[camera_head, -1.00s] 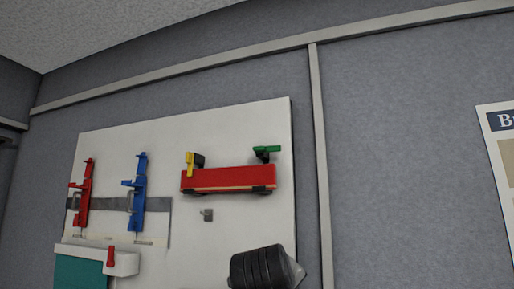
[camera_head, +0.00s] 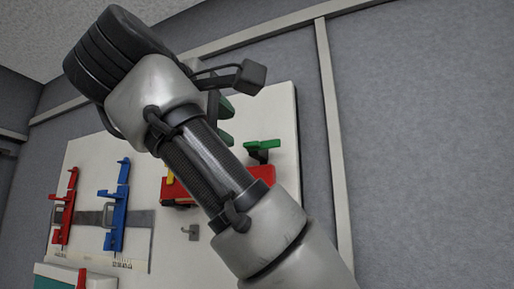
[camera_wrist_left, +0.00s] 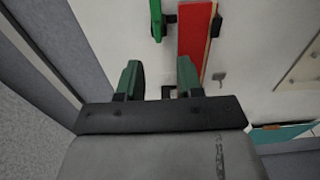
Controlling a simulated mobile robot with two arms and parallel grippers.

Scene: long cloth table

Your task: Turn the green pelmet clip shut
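The green pelmet clip (camera_head: 262,145) sits on a black mount just above the right end of the red pelmet (camera_head: 263,173). Its bar lies roughly level, not across the pelmet's front. In the left wrist view the clip (camera_wrist_left: 157,20) is at the top, beside the red pelmet (camera_wrist_left: 193,32). My left gripper (camera_head: 224,119) is raised in front of the board, with green finger pads. In the wrist view its fingers (camera_wrist_left: 158,79) are apart with nothing between them, short of the clip. My left arm hides the pelmet's middle. My right gripper is out of view.
A yellow clip (camera_head: 170,177) at the pelmet's left end is partly hidden. Red (camera_head: 64,207) and blue (camera_head: 117,207) holders are on the white board's left, with a grey hook (camera_head: 190,232) below the pelmet. The wall right of the board is clear.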

